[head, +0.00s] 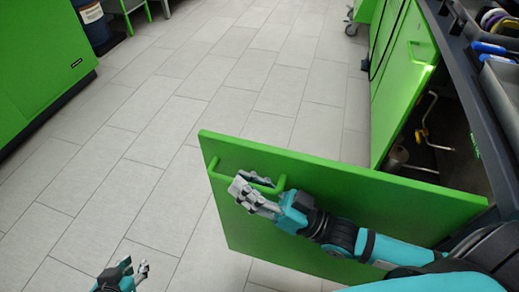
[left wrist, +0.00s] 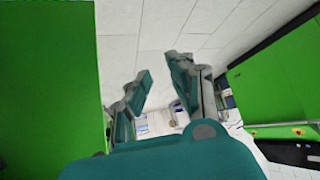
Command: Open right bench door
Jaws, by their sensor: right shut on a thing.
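The right bench door (head: 340,210) is a green panel that stands swung out from the bench, well open, in the head view. Its green bar handle (head: 228,170) is near the door's free edge. My right gripper (head: 250,192) is at the handle and shut on it; the fingers partly hide the bar. My left gripper (head: 132,272) is low at the bottom left of the head view, away from the door. In the left wrist view, its two fingers (left wrist: 160,90) stand apart with nothing between them.
The bench (head: 460,60) runs along the right, with trays and tools on top. Its opened interior (head: 430,135) shows bent pipes. Another closed green door (head: 398,75) stands beyond. A green cabinet (head: 40,60) and a dark blue barrel (head: 92,22) are at the left. The tiled floor between is clear.

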